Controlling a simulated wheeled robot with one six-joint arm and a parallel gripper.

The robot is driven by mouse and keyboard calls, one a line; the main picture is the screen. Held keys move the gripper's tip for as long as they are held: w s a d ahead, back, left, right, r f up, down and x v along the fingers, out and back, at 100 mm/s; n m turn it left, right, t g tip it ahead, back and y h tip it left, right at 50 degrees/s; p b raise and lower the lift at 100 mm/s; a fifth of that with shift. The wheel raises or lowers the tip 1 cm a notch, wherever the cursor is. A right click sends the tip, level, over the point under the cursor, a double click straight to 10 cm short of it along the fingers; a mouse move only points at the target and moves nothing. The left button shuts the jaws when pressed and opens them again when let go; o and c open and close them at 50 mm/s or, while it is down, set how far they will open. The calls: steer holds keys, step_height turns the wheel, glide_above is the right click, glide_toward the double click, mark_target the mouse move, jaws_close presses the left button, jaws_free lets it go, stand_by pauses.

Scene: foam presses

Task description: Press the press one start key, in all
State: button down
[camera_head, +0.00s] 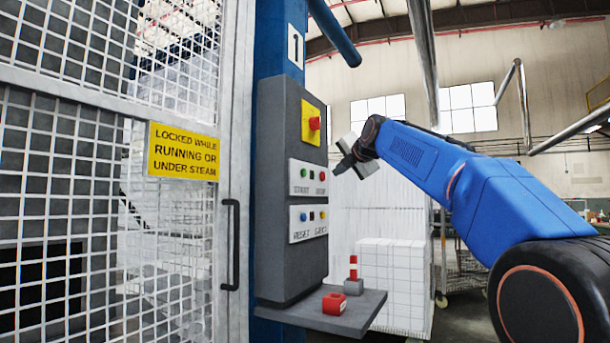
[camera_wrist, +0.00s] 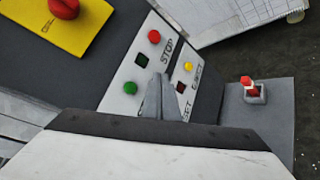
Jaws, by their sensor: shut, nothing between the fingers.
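The press one control box (camera_head: 291,255) is a dark grey upright panel under a "1" sign (camera_head: 295,46). Its upper white plate carries the green start key (camera_head: 303,173) and the red stop key (camera_head: 322,176), with a small dark window between them. The green key also shows in the wrist view (camera_wrist: 130,88), left of my fingers. My gripper (camera_head: 334,172) is shut and empty, pointing at the panel from the right. In the wrist view its fingertips (camera_wrist: 159,78) lie over the lower plate's edge and hide part of it. I cannot tell that they touch anything.
A blue reset key (camera_head: 303,216) and yellow eject key (camera_head: 323,215) sit below. A red emergency knob (camera_head: 315,123) on yellow is above. A shelf (camera_head: 350,317) holds a red block (camera_head: 334,303) and a red-white post (camera_head: 353,268). A mesh gate (camera_head: 60,180) stands left.

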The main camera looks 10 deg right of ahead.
steer(key=w+a, duration=0.4)
steer(key=a, duration=0.2)
steer(key=shift+w+a, duration=0.3)
steer(key=shift+w, duration=0.1)
steer(key=shift+w+a, duration=0.1)
stand_by(1.9)
steer(key=shift+w+a, duration=0.15)
steer(key=shift+a, duration=0.1)
steer(key=shift+w+a, duration=0.25)
steer(key=shift+a, duration=0.1)
stand_by(0.9)
steer(key=shift+d, duration=0.1)
stand_by(0.3)
steer(key=shift+s+d, duration=0.5)
steer(key=shift+d, duration=0.1)
steer(key=shift+s+d, duration=0.75)
steer(key=shift+d, duration=0.3)
steer(key=shift+s+d, duration=0.75)
steer(key=shift+d, duration=0.25)
